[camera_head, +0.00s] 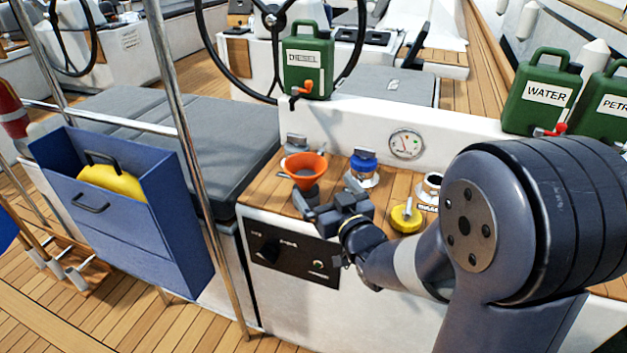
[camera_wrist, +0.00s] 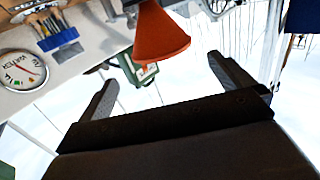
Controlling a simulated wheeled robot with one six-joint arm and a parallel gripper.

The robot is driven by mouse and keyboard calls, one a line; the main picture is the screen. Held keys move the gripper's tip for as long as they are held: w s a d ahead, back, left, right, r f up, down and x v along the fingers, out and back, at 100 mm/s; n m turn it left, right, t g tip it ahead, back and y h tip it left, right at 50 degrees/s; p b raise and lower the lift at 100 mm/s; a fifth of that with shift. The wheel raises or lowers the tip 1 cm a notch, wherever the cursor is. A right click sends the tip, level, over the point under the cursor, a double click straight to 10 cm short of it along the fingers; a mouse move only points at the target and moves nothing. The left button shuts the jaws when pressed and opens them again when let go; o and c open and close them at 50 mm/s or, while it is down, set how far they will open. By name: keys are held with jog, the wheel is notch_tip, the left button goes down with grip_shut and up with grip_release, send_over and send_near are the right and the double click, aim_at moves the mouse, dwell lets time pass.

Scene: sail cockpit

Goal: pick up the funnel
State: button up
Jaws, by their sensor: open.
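The orange funnel (camera_head: 305,166) is upright, wide mouth up, over the left end of the wooden counter top. Its lower part is partly hidden, and I cannot tell what the spout rests in. My gripper (camera_head: 326,192) is open and empty, just in front of the funnel and a little to its right. In the wrist view the funnel (camera_wrist: 160,36) shows beyond the two spread fingers (camera_wrist: 163,78), roughly between them, with a visible gap to the fingertips.
A blue-capped fitting (camera_head: 364,166), a yellow cap (camera_head: 406,218) and a white-rimmed opening (camera_head: 431,188) are right of the funnel. A gauge (camera_head: 407,143) is on the panel behind. A green diesel can (camera_head: 307,62) stands above. A steel rail (camera_head: 180,120) and blue bin (camera_head: 130,215) are left.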

aim_at(314, 176)
jog(key=x, duration=0.4)
jog(key=shift+w+a, duration=0.2)
jog(key=shift+w, duration=0.05)
jog(key=shift+x, duration=3.15)
jog(key=shift+d, duration=0.1)
jog(key=shift+c, duration=0.6)
jog(key=c, duration=0.6)
